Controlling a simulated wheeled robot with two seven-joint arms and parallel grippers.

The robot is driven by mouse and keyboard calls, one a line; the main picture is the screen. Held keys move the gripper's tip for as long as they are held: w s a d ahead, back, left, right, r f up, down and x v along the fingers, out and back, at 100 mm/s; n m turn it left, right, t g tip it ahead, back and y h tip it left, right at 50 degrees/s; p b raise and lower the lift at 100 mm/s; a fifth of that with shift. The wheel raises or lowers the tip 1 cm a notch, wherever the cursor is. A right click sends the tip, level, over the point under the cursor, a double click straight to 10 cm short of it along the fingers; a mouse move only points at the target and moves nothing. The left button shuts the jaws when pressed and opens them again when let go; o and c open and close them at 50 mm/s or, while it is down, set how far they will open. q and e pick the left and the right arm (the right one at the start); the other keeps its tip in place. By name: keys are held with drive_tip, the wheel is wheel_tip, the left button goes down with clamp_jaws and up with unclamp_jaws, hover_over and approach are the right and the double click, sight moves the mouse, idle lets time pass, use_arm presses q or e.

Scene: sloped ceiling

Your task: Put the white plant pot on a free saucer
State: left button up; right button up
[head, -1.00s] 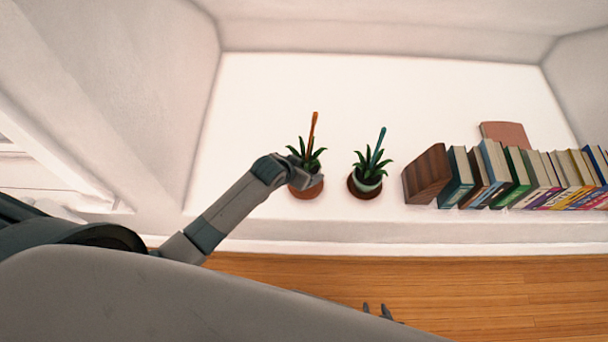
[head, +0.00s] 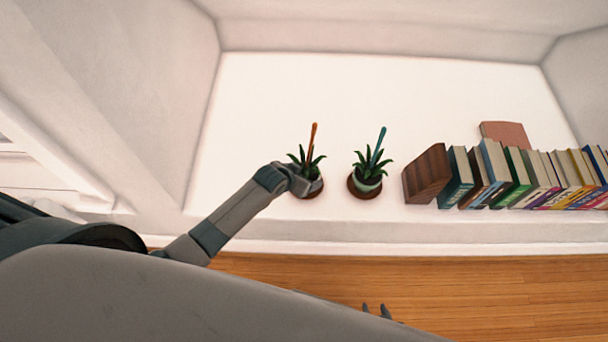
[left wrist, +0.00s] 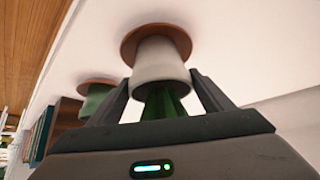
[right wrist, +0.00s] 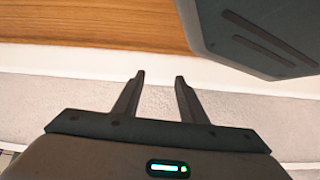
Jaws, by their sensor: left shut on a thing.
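The white plant pot (left wrist: 160,62) with a spiky green plant and an orange stick (head: 312,138) is between the fingers of my left gripper (left wrist: 162,92), which is shut on it. The pot stands upright at a reddish-brown saucer (left wrist: 184,38), its base appearing to rest on it. In the head view my left gripper (head: 306,184) hides most of this pot and saucer. A pale green pot (head: 367,186) with a similar plant and a teal stick stands on a brown saucer (head: 364,195) to the right. My right gripper (right wrist: 160,76) is open and empty, low near the wooden floor.
A wooden block bookend (head: 427,174) and a row of books (head: 520,175) stand on the right of the white surface. A flat pinkish-brown book (head: 506,134) lies behind them. The back and left of the white surface (head: 300,85) are clear.

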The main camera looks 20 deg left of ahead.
use_arm(q)
drive_tip(key=o, duration=1.7)
drive_tip(key=shift+o, duration=0.2)
use_arm(e)
drive_tip(key=shift+w+r, duration=0.1)
drive_tip(key=shift+w, duration=0.05)
drive_tip(key=shift+a, duration=0.1)
use_arm(q)
drive_tip(key=shift+r, duration=0.15)
drive_tip(key=v, duration=1.2)
drive_tip(key=shift+p, duration=0.45)
use_arm(e)
drive_tip(key=s, duration=0.1)
drive_tip(key=s+d+f, duration=0.1)
drive_tip(key=shift+s+d+f+g, duration=0.15)
drive_tip(key=shift+s+d+g, duration=0.05)
drive_tip(key=shift+s+g, duration=0.2)
drive_tip(key=shift+w+a, duration=0.1)
drive_tip(key=shift+w, duration=0.05)
